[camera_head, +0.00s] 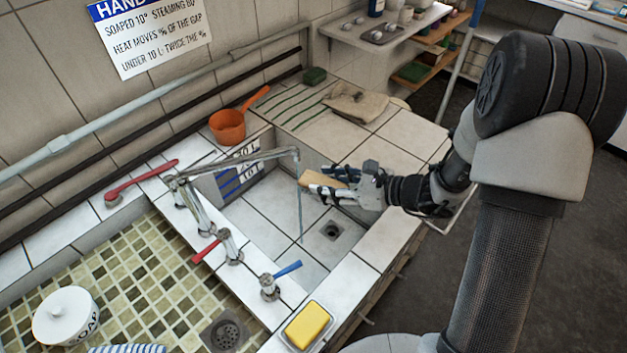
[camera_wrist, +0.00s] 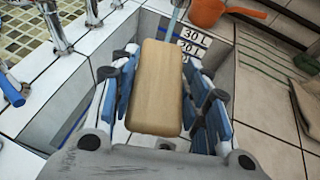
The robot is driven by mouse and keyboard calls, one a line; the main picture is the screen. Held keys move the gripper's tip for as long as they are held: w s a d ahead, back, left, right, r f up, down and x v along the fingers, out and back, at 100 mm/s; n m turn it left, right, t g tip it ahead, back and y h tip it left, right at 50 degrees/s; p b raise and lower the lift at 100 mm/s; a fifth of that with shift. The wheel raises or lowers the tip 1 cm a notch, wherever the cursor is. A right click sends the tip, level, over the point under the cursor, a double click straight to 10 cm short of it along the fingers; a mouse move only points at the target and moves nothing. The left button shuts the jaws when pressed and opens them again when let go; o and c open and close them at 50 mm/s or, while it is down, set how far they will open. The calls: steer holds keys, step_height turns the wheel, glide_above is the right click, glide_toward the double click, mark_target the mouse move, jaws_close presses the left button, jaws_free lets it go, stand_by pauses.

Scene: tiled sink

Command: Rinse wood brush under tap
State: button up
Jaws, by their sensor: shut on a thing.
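My gripper (camera_head: 341,185) reaches in from the right over the tiled sink basin (camera_head: 262,220). It is shut on the wood brush (camera_wrist: 156,88), a plain pale wooden block seen from its back in the wrist view. Its bristles are hidden. The brush also shows in the head view (camera_head: 318,181), just right of the water stream (camera_head: 299,205). The stream falls from the metal tap spout (camera_head: 240,160) into the basin. In the wrist view the water (camera_wrist: 177,18) meets the brush's far end or passes just beyond it; I cannot tell which.
Blue-handled (camera_head: 288,269) and red-handled (camera_head: 206,250) valves stand on the ledge left of the basin. A yellow sponge (camera_head: 307,325) lies at the front. An orange dipper (camera_head: 228,125) and a folded cloth (camera_head: 355,103) are behind. A drain (camera_head: 331,230) lies below my gripper.

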steer(key=shift+s+d, duration=1.6)
steer(key=shift+d, duration=0.3)
